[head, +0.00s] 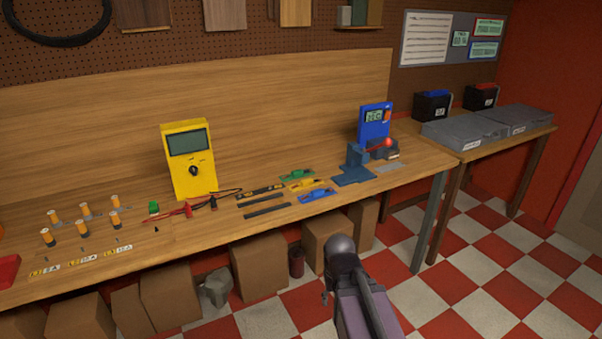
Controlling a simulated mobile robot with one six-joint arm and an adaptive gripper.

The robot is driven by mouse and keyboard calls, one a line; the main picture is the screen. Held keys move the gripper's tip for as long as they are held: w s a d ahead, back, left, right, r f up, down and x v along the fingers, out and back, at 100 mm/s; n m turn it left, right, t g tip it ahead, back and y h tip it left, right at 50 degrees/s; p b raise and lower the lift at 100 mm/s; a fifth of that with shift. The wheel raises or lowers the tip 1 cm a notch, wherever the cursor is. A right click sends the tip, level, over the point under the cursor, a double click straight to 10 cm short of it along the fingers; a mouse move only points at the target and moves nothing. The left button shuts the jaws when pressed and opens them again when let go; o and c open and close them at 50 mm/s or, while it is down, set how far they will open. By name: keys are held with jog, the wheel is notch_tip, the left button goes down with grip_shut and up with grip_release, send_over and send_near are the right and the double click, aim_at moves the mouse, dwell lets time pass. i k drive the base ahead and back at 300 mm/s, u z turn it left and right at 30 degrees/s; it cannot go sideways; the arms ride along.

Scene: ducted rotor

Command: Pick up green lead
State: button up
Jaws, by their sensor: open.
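A green piece (296,175) lies flat on the wooden bench, right of the yellow meter, in a row with a yellow piece (307,184) and a blue piece (317,195). It looks like the green lead, but it is too small to be sure. A smaller green item (153,208) stands farther left, by the red and black probes. My arm shows at the bottom, in front of the bench, apart from these things. I cannot make out my gripper's jaws.
The yellow meter (189,160) stands at the back of the bench. A blue meter (375,125) and a blue fixture (354,166) with a red ball are at the right. Several orange-and-white cylinders (81,229) stand left. Boxes (259,263) sit under the bench; checkered floor is open at right.

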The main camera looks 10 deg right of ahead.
aim_at(295, 173)
jog(key=i, duration=0.9)
jog(key=u, duration=0.05)
